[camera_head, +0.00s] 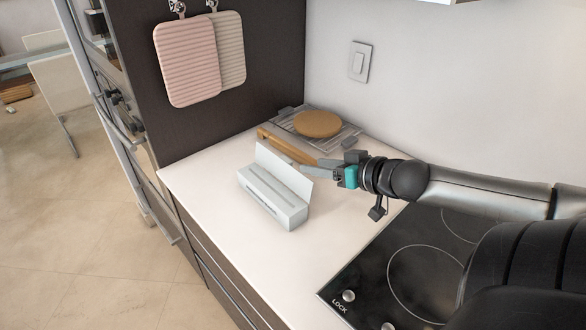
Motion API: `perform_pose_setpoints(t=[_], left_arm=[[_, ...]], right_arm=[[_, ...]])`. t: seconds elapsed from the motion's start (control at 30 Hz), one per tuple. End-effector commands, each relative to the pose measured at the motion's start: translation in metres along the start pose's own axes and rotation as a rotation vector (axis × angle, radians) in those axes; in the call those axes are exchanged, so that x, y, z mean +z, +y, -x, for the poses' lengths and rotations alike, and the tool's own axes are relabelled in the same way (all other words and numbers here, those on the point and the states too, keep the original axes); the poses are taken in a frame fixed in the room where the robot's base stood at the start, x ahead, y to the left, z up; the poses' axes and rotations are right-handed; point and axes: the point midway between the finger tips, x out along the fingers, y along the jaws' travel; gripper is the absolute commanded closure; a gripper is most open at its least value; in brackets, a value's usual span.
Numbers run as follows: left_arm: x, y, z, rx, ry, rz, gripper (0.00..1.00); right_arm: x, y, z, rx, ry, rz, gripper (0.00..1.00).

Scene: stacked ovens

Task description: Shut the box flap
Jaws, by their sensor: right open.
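A small white box (273,206) sits on the white counter (200,183), to the left of the cooktop. Its flap (284,170) stands raised along the box's back edge. My right gripper (309,168) reaches in from the right, with its fingers pointing left. The fingers are open and sit just behind the right part of the flap, which seems to hide a little of their tips. I cannot tell whether they touch the flap. My left gripper is not in view.
Behind the box lie a wooden handled item (280,144) and a wire rack with a round wooden board (317,124). A black cooktop (365,270) is at the lower right. Two ribbed pads (187,62) hang on the dark side panel. The counter left of the box is clear.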

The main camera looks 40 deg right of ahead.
Motion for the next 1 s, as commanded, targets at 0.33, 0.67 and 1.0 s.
perform_pose_setpoints(t=[0.33, 0.67, 1.0], left_arm=[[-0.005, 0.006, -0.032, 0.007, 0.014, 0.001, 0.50], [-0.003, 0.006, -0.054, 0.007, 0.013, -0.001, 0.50], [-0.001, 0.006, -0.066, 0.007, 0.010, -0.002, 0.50]], right_arm=[[0.002, 0.001, -0.037, 0.001, 0.002, 0.004, 0.47], [0.001, 0.001, -0.061, 0.001, 0.002, 0.003, 0.47], [0.000, 0.001, -0.078, 0.002, 0.003, -0.001, 0.47]])
